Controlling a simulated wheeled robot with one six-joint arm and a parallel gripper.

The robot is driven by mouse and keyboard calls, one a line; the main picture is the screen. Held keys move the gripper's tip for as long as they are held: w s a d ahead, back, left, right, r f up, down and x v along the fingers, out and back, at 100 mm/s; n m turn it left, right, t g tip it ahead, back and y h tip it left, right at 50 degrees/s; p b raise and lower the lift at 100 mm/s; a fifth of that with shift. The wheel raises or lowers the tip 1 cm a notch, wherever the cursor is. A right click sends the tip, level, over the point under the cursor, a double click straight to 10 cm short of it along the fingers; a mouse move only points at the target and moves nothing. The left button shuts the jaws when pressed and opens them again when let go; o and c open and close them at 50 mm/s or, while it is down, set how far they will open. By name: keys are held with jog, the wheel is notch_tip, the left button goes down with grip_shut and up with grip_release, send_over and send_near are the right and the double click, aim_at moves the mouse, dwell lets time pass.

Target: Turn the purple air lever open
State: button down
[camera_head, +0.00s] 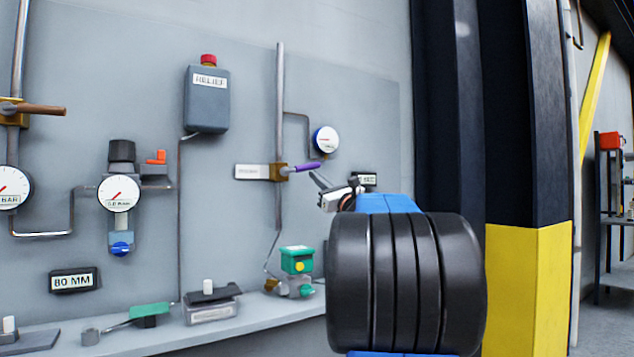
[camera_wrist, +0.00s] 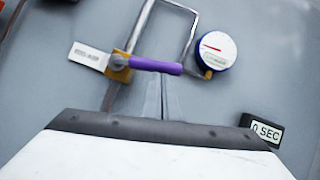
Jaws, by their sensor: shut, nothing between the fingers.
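The purple air lever (camera_head: 305,167) points right, nearly level, from a brass valve body (camera_head: 278,172) on a vertical pipe. In the wrist view the purple lever (camera_wrist: 156,66) runs from the brass valve (camera_wrist: 120,66) toward the round gauge. My gripper (camera_head: 314,176) is just below and right of the lever in the head view.
A round gauge (camera_head: 326,140) sits just above the lever's end. A white label plate (camera_head: 252,171) is left of the valve. A "0 SEC" display (camera_wrist: 262,129) is at lower right in the wrist view. A grey relief box (camera_head: 207,100) and a green-topped device (camera_head: 297,262) are nearby.

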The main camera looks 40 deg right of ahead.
notch_tip(320, 180, up, 2)
jog(key=n+y, duration=0.1)
jog(key=n, duration=0.1)
jog(key=n+y, duration=0.1)
jog(key=n, duration=0.1)
jog(key=shift+d+r+y, duration=0.1)
jog(key=shift+d+y, duration=0.05)
jog(key=shift+y, duration=0.25)
jog(key=a+r+n+g+y, duration=0.2)
jog(key=r+n+g, duration=0.1)
jog(key=n, duration=0.4)
jog(key=w+a+r+n+g+y, duration=0.1)
jog(key=a+r+n+g+y, duration=0.1)
jog(key=n, duration=0.5)
jog(key=shift+a+r+n+g+y, duration=0.4)
jog(key=shift+r+g+y, duration=0.1)
jog(key=shift+r, duration=0.75)
